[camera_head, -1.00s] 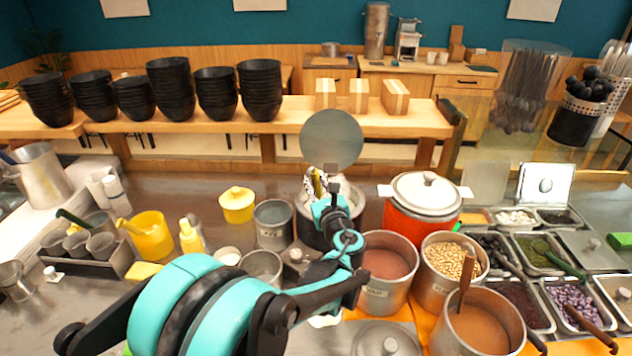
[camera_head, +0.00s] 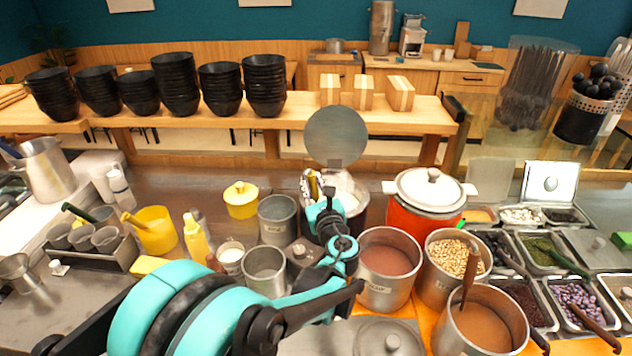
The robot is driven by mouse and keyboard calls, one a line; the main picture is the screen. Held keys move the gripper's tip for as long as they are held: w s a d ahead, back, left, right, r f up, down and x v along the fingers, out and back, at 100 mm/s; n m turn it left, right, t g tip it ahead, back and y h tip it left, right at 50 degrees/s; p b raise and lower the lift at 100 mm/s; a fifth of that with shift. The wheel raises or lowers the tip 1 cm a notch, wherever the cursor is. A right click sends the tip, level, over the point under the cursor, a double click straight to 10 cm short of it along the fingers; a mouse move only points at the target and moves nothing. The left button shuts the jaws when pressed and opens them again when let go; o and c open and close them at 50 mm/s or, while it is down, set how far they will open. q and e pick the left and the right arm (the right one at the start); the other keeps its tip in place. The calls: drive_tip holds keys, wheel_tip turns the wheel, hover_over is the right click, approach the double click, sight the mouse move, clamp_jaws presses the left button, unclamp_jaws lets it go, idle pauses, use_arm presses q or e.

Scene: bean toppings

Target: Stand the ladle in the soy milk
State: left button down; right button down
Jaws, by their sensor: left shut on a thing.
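A metal pot (camera_head: 359,204) with white soy milk (camera_head: 346,188) stands at the middle of the counter. A round grey lid (camera_head: 336,136) stands upright behind it. My teal left gripper (camera_head: 316,190) is over the pot's near left side and shut. A shiny yellowish metal piece (camera_head: 312,184), seemingly the ladle, shows at its fingers. The ladle's lower end is hidden, so I cannot tell whether it touches the milk or pot. My right gripper is not in view.
A red pot with a white lid (camera_head: 430,190) stands close right of the soy milk pot. Empty metal pots (camera_head: 277,218), a yellow lidded jar (camera_head: 241,198) and a yellow bottle (camera_head: 194,238) stand to the left. A pot of reddish soup (camera_head: 387,262) and a bean pot (camera_head: 454,258) are nearer right.

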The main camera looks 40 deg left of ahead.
use_arm(q)
drive_tip(key=shift+s, duration=0.1)
drive_tip(key=c, duration=1.3)
unclamp_jaws()
drive_tip(key=shift+o, duration=0.2)
drive_tip(key=s+r+p, duration=0.3)
drive_tip(key=r+p, duration=0.8)
drive_tip(key=r, duration=0.1)
drive_tip(key=shift+a+r, duration=0.2)
drive_tip(key=shift+r, duration=0.15)
